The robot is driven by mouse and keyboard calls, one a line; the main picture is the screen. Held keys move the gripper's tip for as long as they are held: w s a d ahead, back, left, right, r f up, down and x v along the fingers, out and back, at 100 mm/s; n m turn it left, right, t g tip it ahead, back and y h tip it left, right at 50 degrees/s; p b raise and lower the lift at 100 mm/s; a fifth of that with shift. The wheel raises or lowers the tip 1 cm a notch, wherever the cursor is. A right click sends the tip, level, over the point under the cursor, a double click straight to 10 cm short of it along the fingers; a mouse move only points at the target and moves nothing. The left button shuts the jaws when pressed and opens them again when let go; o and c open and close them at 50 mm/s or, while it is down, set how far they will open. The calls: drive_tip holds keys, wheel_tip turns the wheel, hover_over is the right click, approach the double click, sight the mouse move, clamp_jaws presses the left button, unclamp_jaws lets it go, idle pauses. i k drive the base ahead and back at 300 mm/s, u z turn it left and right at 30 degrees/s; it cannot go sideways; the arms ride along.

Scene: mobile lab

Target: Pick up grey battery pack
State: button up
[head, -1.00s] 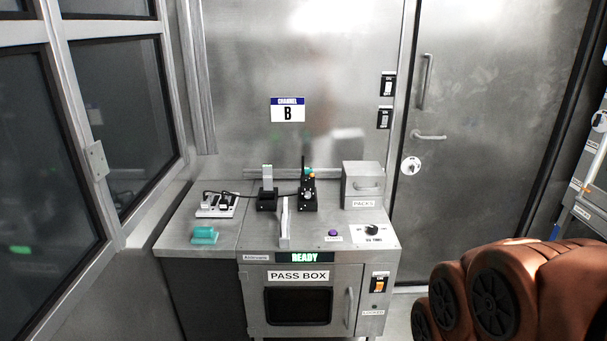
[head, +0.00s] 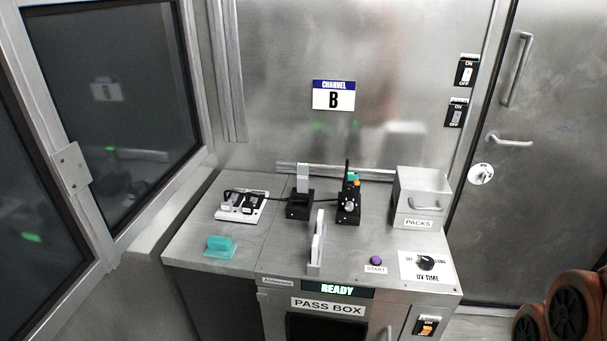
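A light grey block (head: 303,177), which looks like the grey battery pack, stands upright in a black dock (head: 300,205) on the metal counter. Beside it on the right, a second black dock (head: 348,212) holds a dark device with an antenna and teal and orange parts. A thin, pale grey upright piece (head: 317,245) stands nearer the counter's front edge; I cannot tell what it is. My gripper is not in view. Only part of my orange-brown arm shows at the lower right, well away from the counter.
A metal box labelled PACKS (head: 422,192) stands at the counter's right. A white power strip (head: 242,206) with a black cable and a teal block (head: 221,246) are on the left. A purple START button (head: 376,261) and UV dial (head: 426,263) are near the front.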

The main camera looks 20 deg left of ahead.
sight(302, 169)
drive_tip(key=u, duration=0.55)
drive_tip(key=i, duration=0.7)
drive_tip(key=u, duration=0.75)
